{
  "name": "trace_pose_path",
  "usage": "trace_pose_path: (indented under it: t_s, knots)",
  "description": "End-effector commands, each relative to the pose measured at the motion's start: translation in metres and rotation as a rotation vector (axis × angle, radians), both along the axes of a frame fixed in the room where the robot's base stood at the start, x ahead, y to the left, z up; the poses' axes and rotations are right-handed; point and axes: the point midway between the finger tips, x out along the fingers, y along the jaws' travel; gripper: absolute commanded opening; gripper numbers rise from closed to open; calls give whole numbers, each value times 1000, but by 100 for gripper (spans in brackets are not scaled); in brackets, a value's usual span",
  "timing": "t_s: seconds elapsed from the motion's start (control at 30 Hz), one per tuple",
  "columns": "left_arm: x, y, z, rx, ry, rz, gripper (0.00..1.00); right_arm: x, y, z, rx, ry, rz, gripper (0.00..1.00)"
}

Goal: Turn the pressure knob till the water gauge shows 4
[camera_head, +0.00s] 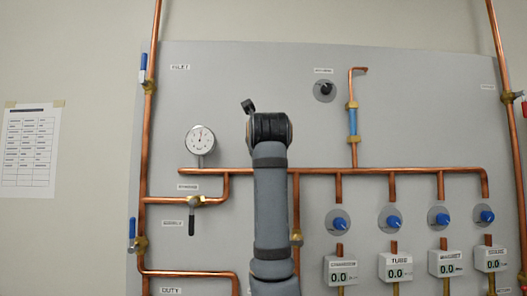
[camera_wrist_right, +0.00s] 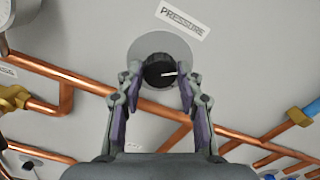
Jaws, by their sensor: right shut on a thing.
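The black pressure knob (camera_wrist_right: 157,73) sits on a round grey plate under a PRESSURE label in the right wrist view. Its white mark points right. My right gripper (camera_wrist_right: 160,84) has its two fingers on either side of the knob and is shut on it. In the head view my right arm hides the knob and most of the gripper. The round white gauge (camera_head: 200,140) is left of my arm in the head view. Its needle points roughly straight up; its numbers are too small to read. My left gripper is not in view.
Copper pipes (camera_head: 330,171) run across the grey panel (camera_head: 270,70). Several blue knobs (camera_head: 340,223) with displays reading 0.0 (camera_head: 341,275) are at lower right. Another dark knob (camera_head: 325,89) is at upper right. A lever valve (camera_head: 193,202) is below the gauge.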

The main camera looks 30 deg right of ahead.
Motion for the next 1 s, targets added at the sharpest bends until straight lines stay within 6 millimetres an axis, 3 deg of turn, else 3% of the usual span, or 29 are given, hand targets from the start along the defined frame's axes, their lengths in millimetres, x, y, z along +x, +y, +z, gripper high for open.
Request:
trace_pose_path:
  t_s: [0.4, 0.97, 1.0]
  knots:
    - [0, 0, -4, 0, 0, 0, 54, 1, 0, -2, 165, -94, 1, 5]
    - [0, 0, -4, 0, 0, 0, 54, 1, 0, -3, 192, -109, 0, 5]
    - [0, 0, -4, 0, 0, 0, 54, 1, 0, -3, 192, -108, 0, 38]
